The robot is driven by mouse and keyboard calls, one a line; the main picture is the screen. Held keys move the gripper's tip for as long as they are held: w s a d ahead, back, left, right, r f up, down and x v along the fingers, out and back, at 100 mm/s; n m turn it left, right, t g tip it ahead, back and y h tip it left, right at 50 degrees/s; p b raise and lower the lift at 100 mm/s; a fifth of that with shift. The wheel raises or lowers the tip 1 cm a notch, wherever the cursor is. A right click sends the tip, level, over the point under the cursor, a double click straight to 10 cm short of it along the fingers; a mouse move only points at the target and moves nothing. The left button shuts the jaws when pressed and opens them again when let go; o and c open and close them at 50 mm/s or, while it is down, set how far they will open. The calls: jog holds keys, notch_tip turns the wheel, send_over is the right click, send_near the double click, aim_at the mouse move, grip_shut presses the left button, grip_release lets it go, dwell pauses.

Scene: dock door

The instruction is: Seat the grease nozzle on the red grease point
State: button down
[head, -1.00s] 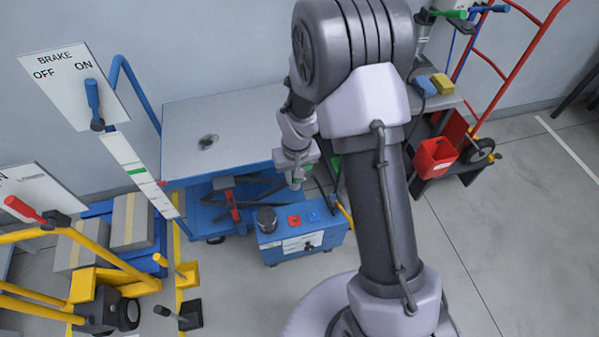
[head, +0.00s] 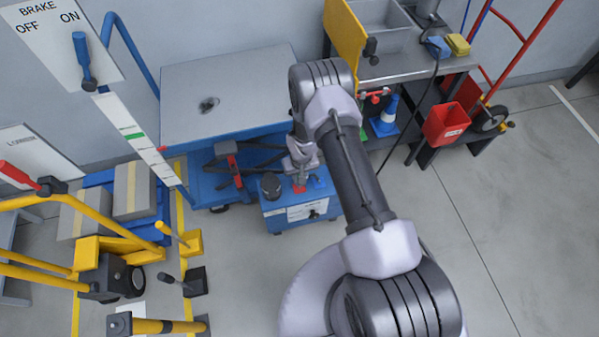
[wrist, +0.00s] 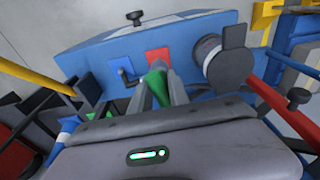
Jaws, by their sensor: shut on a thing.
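My gripper (wrist: 160,88) is shut on a green piece, the grease nozzle (wrist: 156,82), seen between the fingers in the wrist view. The red grease point (wrist: 157,56) is a red square on the blue box (wrist: 85,58), just beyond the fingertips. In the head view my gripper (head: 300,178) is low over the box (head: 284,222), right at the red grease point (head: 299,189). The nozzle's tip is hidden, so I cannot tell whether it touches the red point.
A blue square (wrist: 119,71) with a small dark lever lies beside the red one. A dark round cap (head: 270,185) stands on the box's other side. A grey-topped lift table (head: 230,90) is behind. Yellow rails (head: 60,275) are at left, open floor (head: 510,240) at right.

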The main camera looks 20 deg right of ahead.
jog(key=shift+f+b, duration=0.55)
jog(key=shift+f, duration=0.8)
jog(key=shift+b, duration=0.3)
jog(key=shift+f+b, duration=0.6)
jog(key=c, duration=1.5)
grip_release()
jog(key=shift+c, duration=0.2)
jog(key=shift+s+r, duration=0.1)
jog(key=r+p, duration=0.2)
jog(key=r, duration=0.1)
jog(key=s+r+p, duration=0.1)
jog(key=r+p, duration=0.2)
jog(key=r, duration=0.1)
jog(key=r+p, duration=0.2)
jog(key=r, duration=0.1)
jog(key=shift+s+r+p, duration=0.15)
jog(key=shift+r+p, duration=0.25)
